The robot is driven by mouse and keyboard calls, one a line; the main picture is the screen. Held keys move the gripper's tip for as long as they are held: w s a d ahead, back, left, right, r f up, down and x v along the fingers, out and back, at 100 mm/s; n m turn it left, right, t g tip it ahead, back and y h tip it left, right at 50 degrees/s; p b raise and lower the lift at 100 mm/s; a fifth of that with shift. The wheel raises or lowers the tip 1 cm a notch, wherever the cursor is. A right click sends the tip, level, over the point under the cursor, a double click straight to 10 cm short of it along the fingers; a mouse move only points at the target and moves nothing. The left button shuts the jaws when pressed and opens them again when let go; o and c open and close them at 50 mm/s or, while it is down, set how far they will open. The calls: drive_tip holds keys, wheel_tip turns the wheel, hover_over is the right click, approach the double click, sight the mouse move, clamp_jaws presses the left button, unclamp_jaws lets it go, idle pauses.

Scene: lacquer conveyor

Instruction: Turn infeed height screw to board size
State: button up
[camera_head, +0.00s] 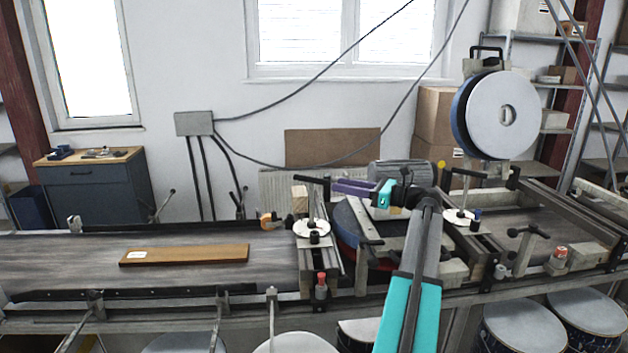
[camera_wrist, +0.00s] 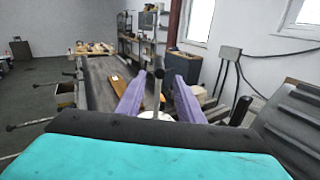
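The infeed height screw (camera_head: 312,227) stands on the left side of the machine, an upright spindle with a pale disc and a dark crossbar on top. My gripper (camera_head: 335,187) is at the height of the crossbar, just right of the spindle.
A similar screw with a pale disc (camera_head: 459,216) stands on the right side of the machine. A large white reel (camera_head: 505,115) rises behind it. A grey motor (camera_head: 400,171) is close behind my gripper. The left conveyor (camera_head: 60,262) is otherwise bare.

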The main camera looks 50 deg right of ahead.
sight(314, 180)
drive_tip(key=p+x, duration=0.2)
drive_tip(key=x, duration=0.8)
drive_tip(key=shift+w+a, duration=0.1)
drive_tip(key=shift+w, duration=0.15)
clamp_jaws()
